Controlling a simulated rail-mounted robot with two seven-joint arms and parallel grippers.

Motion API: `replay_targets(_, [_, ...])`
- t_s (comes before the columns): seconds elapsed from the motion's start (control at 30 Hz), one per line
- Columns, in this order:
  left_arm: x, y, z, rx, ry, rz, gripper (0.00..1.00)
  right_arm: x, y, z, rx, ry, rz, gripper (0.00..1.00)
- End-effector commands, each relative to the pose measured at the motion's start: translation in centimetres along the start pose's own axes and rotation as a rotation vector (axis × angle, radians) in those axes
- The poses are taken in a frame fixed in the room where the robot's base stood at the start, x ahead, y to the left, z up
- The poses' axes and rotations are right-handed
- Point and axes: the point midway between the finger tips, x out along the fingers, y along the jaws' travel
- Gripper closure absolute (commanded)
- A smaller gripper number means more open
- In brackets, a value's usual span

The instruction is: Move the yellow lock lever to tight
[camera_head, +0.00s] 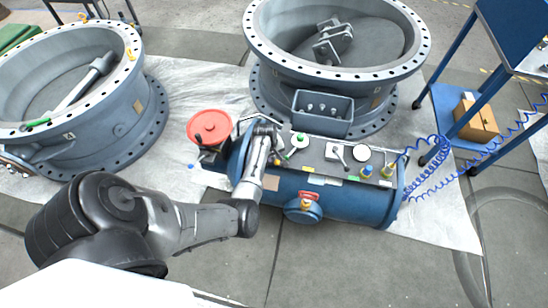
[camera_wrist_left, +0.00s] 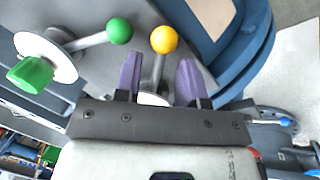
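The yellow lock lever shows in the left wrist view as a yellow ball (camera_wrist_left: 164,39) on a short metal stem. My left gripper (camera_wrist_left: 160,65) is open, its two purple fingers apart on either side of the stem, with the ball just beyond the fingertips. I cannot tell whether a finger touches it. In the head view my left gripper (camera_head: 264,128) is over the left part of the blue cylinder unit's top (camera_head: 338,200), and the yellow lever cannot be made out there. The tight mark is not readable. My right gripper is not in view.
Close left of the yellow ball is a green-ball lever (camera_wrist_left: 119,30) with a green knob (camera_wrist_left: 30,73). A red handwheel (camera_head: 210,128) stands left of the gripper. Large flanged valves stand behind (camera_head: 335,80) and at left (camera_head: 75,125). A blue coiled hose (camera_head: 432,150) is at right.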

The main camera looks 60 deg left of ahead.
Motion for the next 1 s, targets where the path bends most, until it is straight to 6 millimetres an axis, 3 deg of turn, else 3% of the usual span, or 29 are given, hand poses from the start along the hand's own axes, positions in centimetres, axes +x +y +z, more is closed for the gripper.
replay_targets(0.47, [0.7,0.02,-0.01,0.0,0.001,0.0,0.64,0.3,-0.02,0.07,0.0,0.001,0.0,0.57])
replay_targets(0.83, [0.71,0.01,0.0,0.001,0.0,0.0,0.99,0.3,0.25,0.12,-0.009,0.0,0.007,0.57])
replay_targets(1.0, [0.71,0.0,0.01,0.001,0.0,0.0,1.0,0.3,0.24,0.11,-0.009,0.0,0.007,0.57])
